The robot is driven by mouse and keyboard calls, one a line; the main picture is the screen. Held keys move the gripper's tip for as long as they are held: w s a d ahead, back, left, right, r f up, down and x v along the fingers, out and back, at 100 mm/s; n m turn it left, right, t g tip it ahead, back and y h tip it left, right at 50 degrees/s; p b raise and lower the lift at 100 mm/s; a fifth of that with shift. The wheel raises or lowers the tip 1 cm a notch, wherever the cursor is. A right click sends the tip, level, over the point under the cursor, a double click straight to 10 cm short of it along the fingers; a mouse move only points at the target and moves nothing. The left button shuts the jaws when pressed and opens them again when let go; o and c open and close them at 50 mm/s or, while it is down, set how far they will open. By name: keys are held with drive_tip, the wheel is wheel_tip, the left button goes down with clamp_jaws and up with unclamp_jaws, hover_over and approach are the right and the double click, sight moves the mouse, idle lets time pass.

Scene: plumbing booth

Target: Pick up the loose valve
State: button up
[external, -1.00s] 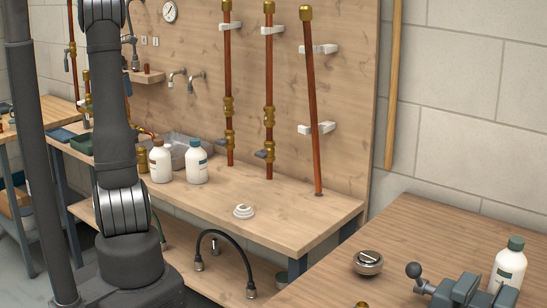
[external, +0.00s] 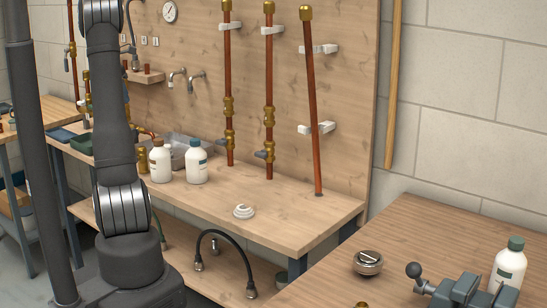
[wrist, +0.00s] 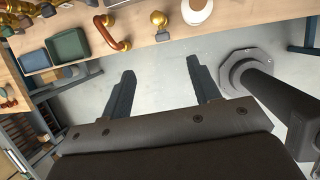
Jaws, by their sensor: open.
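My gripper (wrist: 160,68) is open and empty in the wrist view, its two dark fingers over the grey floor, short of the bench's front edge. A small brass fitting (wrist: 159,20), possibly the loose valve, stands on the bench near that edge, beyond the fingers and apart from them. A brass piece (external: 142,160) shows beside my arm in the external view, partly hidden, and I cannot tell if it is the same one. My gripper does not show in the external view.
A curved copper pipe (wrist: 109,34) with brass ends lies left of the brass fitting. Green (wrist: 68,47) and blue (wrist: 34,62) trays are farther left. White bottles (external: 196,162) stand on the bench. A dark post (wrist: 275,95) rises at right in the wrist view.

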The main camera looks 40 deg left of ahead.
drive_tip(key=h, duration=0.1)
approach(140, 147)
drive_tip(key=shift+x, duration=5.65)
drive_tip(key=shift+d, duration=0.1)
drive_tip(key=c, duration=1.2)
